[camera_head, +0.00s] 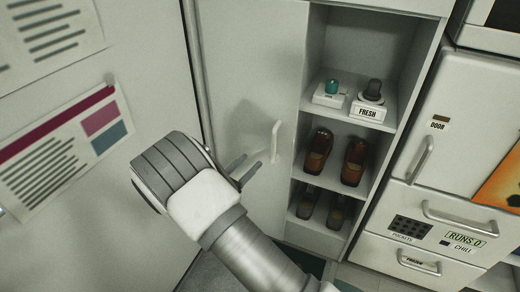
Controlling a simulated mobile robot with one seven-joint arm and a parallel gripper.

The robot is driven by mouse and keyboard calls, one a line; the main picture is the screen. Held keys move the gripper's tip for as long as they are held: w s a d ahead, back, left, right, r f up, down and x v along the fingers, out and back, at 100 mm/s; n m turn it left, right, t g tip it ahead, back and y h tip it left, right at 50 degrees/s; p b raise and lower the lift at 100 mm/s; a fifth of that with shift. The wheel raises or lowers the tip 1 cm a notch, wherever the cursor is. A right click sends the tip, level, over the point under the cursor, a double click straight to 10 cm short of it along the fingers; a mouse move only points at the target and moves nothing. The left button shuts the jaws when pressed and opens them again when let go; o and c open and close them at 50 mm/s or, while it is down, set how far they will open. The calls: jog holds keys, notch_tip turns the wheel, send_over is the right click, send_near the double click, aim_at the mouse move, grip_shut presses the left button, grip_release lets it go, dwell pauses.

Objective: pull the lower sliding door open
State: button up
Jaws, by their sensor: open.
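A pale grey door panel (255,75) with a white vertical handle (275,141) stands left of the open cabinet shelves; it looks like the sliding door. The handle is near its right edge. My gripper (251,162) is open, with two thin dark fingers pointing right towards the handle. The fingertips are just left of and slightly below the handle and appear apart from it. Nothing shows between the fingers. My wrist and arm hide the lower left part of the panel.
A white fridge unit (425,178) with several handles stands to the right. A wall with posters (65,145) is close on the left.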

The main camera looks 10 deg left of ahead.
jog(key=shift+v, duration=1.7)
jog(key=shift+d, duration=0.1)
jog(key=s+d+r+m+g+h, duration=0.1)
jog(key=s+d+r+m+g, duration=0.1)
jog(key=d+r+m+g, duration=0.5)
jog(key=s+d+r+m+g+h, duration=0.15)
jog(key=d+r+m, duration=0.25)
jog(key=d, duration=0.6)
jog(key=s+d+r+m+g+y, duration=0.6)
jog(key=s+d+r+m, duration=0.1)
jog(key=s+d+m, duration=0.4)
jog(key=s+a+r+m+t+y+p, duration=0.1)
jog(key=s+r+m+t+y, duration=0.1)
jog(key=s+r+m+y, duration=0.3)
jog(key=s+a+r+m+t, duration=0.1)
jog(key=s+m+t, duration=0.2)
jog(key=s, duration=0.4)
notch_tip(320, 180, up, 19)
jog(key=p, duration=1.9)
jog(key=shift+w+r+g, duration=0.15)
jog(key=shift+w+g, duration=0.1)
jog(key=shift+g, duration=0.1)
jog(key=shift+a, duration=0.1)
